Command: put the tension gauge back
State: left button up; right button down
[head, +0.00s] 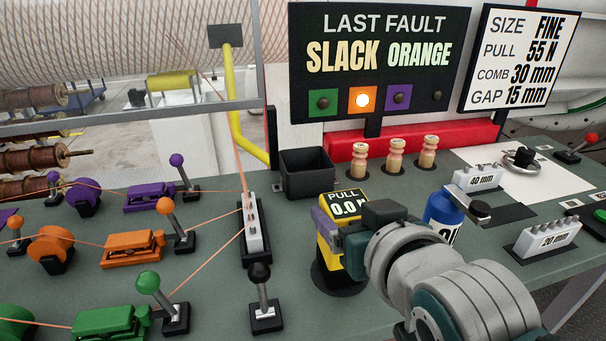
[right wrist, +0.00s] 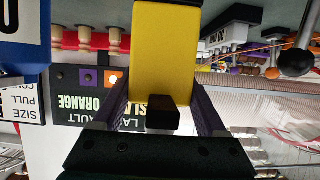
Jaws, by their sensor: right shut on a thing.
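The tension gauge (head: 347,203) is yellow with a dark display reading PULL 0.0 N. It is upright in the head view, above a dark round spot (head: 345,289) on the bench; I cannot tell whether it touches down. My right gripper (head: 335,236) is shut on the gauge from the right, its purple finger against the gauge's side. In the right wrist view the gauge's yellow body (right wrist: 165,50) sits between both fingers. My gripper and wrist hide part of the gauge. My left gripper is not in view.
A blue bottle (head: 443,212) stands close to the right of my gripper. A black bin (head: 307,172) and several wooden pegs (head: 394,157) are behind. A black-knobbed lever (head: 263,292) and a comb block (head: 252,225) with orange threads are left of the gauge.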

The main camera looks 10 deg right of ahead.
jog(key=shift+f, duration=0.3)
jog(key=shift+f, duration=0.2)
grip_release()
